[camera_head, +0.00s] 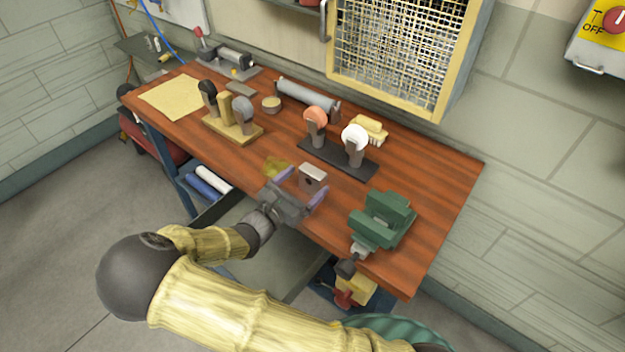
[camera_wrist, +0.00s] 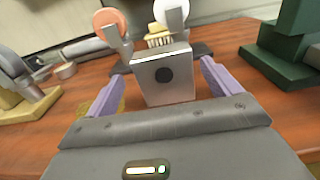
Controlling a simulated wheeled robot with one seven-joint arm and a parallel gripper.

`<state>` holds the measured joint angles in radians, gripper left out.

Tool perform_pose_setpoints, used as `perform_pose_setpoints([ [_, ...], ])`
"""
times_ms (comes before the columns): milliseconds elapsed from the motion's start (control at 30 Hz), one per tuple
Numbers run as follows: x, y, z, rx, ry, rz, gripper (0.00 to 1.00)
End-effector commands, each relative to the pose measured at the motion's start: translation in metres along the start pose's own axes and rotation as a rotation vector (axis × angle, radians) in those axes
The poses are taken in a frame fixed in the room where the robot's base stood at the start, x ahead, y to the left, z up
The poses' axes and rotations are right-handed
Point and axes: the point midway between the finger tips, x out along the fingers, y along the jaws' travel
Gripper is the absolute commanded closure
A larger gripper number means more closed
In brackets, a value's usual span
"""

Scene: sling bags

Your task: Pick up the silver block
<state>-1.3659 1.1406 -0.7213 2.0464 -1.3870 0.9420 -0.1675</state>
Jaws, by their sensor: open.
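The silver block (camera_head: 312,177) stands on the wooden workbench (camera_head: 437,200), near its front edge. It is a small metal block with a dark round hole in its face. In the wrist view the silver block (camera_wrist: 163,77) stands upright between my two purple fingers. My gripper (camera_head: 300,188) is open, with one finger on each side of the block. A gap shows on both sides in the wrist view, where my gripper (camera_wrist: 160,90) points straight at the holed face. The block's back is hidden.
Behind the block is a dark stand (camera_head: 338,160) with an orange and a white round-headed tool. A green vise (camera_head: 382,220) stands to the right. A wooden stand (camera_head: 232,128) with tools is to the left. A yellow patch (camera_head: 277,166) lies beside my gripper.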

Motion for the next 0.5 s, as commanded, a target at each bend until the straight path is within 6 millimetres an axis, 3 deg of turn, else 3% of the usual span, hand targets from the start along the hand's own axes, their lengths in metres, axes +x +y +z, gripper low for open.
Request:
perform_pose_setpoints([
  [300, 0.041, -0.005, 0.007, -0.002, -0.002, -0.003, 0.11],
  [500, 0.051, -0.005, 0.006, 0.0, -0.001, -0.001, 0.11],
])
